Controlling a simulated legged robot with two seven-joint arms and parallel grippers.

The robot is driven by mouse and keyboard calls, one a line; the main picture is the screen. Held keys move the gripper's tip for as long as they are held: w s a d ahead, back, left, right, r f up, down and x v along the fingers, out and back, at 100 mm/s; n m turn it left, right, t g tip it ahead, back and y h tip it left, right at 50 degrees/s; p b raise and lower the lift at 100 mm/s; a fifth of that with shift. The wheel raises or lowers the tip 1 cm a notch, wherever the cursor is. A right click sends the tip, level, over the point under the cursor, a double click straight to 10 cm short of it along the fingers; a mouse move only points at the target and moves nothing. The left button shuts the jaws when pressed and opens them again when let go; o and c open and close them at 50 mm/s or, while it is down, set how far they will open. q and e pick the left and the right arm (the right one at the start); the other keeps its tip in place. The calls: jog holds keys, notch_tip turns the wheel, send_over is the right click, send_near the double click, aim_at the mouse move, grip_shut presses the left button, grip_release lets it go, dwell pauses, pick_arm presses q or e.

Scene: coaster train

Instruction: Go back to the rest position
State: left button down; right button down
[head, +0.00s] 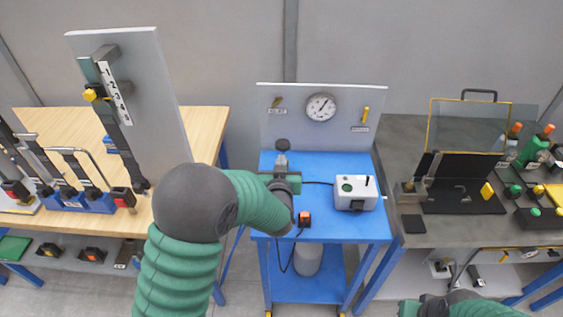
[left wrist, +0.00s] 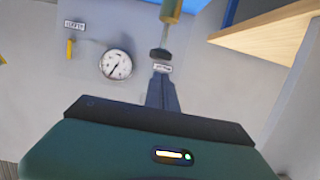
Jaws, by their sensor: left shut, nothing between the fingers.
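My left arm reaches across the head view to the blue cart (head: 330,228). My left gripper (head: 282,158) is over the back of the cart, in front of the grey gauge panel (head: 350,136). Its fingers are shut with nothing between them.
The panel carries a round gauge (head: 321,107) and a yellow handle (head: 366,114). A white box (head: 355,193) and a small orange-black block (head: 305,218) sit on the cart. A wooden table (head: 205,135) stands left, a grey bench (head: 440,232) right.

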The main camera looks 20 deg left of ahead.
pick_arm(q)
jog(key=shift+a, duration=0.15)
jog(key=s+f+m+g+h, duration=0.1)
jog(key=s+f+g, duration=0.2)
jog(key=s, duration=0.7)
jog(key=s+f+m+g+h, duration=0.1)
jog(key=s+f+g, duration=0.2)
jog(key=s, duration=0.7)
jog(key=s+f+m+g+h, duration=0.1)
jog(key=s+f+g+h, duration=0.1)
jog(key=s+g, duration=0.4)
jog(key=s+f, duration=0.1)
jog(key=s, duration=0.3)
jog(key=shift+d, duration=0.35)
